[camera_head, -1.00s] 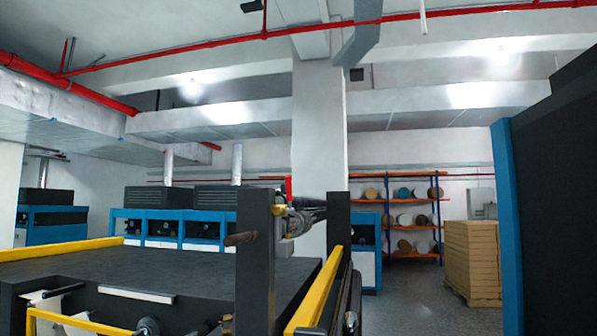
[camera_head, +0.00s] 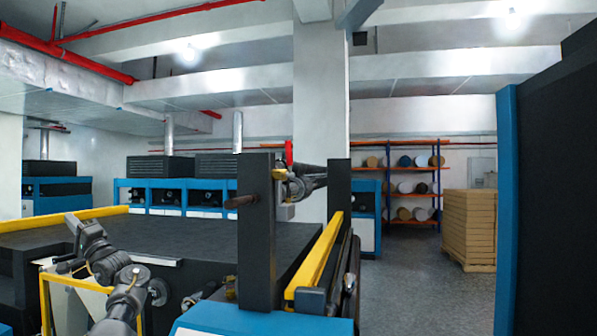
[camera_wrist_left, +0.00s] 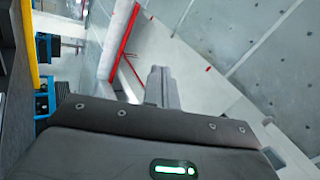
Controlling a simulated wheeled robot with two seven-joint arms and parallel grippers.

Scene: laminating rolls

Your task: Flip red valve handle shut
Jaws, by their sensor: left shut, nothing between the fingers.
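The red valve handle (camera_head: 289,152) stands upright on a small brass and grey valve (camera_head: 291,185) in the head view. The valve sits between two dark posts, on the right side of the near dark post (camera_head: 257,230). My left gripper (camera_head: 72,219) is raised over the dark machine bed at the left, well apart from the handle. In the left wrist view its fingers (camera_wrist_left: 160,86) are together with nothing between them. The handle does not show in the wrist view.
A dark machine bed (camera_head: 170,240) with yellow side rails (camera_head: 318,262) fills the left and middle. A tall dark panel with a blue edge (camera_head: 507,200) stands close at right. Stacked boards (camera_head: 468,228) and a roll shelf (camera_head: 412,195) are behind, past clear floor.

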